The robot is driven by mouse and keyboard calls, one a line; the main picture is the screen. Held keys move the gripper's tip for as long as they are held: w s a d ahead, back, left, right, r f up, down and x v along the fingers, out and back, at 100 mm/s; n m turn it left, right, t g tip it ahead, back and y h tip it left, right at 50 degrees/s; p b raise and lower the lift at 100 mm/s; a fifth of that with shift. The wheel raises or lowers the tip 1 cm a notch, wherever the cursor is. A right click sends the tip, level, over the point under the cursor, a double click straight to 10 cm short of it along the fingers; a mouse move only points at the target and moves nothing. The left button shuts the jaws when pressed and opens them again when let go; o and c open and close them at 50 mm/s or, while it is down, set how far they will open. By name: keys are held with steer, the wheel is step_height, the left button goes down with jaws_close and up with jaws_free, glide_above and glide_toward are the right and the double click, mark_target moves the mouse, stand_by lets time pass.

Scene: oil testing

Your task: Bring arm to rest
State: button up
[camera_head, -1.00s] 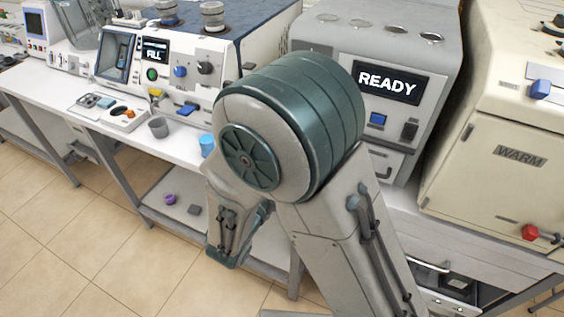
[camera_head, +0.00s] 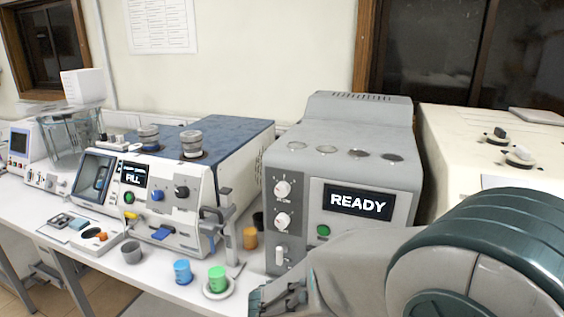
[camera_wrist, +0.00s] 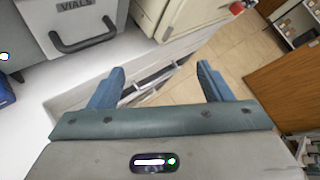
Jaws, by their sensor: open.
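My gripper (camera_wrist: 161,84) shows in the wrist view with its two blue fingers spread wide apart and nothing between them. Beyond the fingers are a light counter edge and a tiled floor. In the head view my arm (camera_head: 490,255) fills the lower right corner, its large teal and grey joint close to the camera. The fingers cannot be made out in the head view.
A grey machine reading READY (camera_head: 357,202) stands behind my arm, beside a machine reading FILL (camera_head: 133,174). A blue cup (camera_head: 182,272), a green cup (camera_head: 217,279) and a grey cup (camera_head: 131,253) stand at the counter front. A VIALS drawer (camera_wrist: 75,25) is upper left in the wrist view.

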steer(key=s+r+m+y, duration=0.1)
steer(key=s+m+y, duration=0.1)
steer(key=m, duration=0.7)
steer(key=s+r+m+y, duration=0.1)
steer(key=s+m+y, duration=0.2)
steer(key=m, duration=0.6)
steer(key=s+r+m+g+y, duration=0.1)
steer(key=s+m+y, duration=0.1)
steer(key=m+y, duration=0.4)
steer(key=m, duration=0.3)
steer(key=shift+s+r+m, duration=0.2)
steer(key=shift+s+m, duration=0.05)
steer(key=shift+m, duration=0.05)
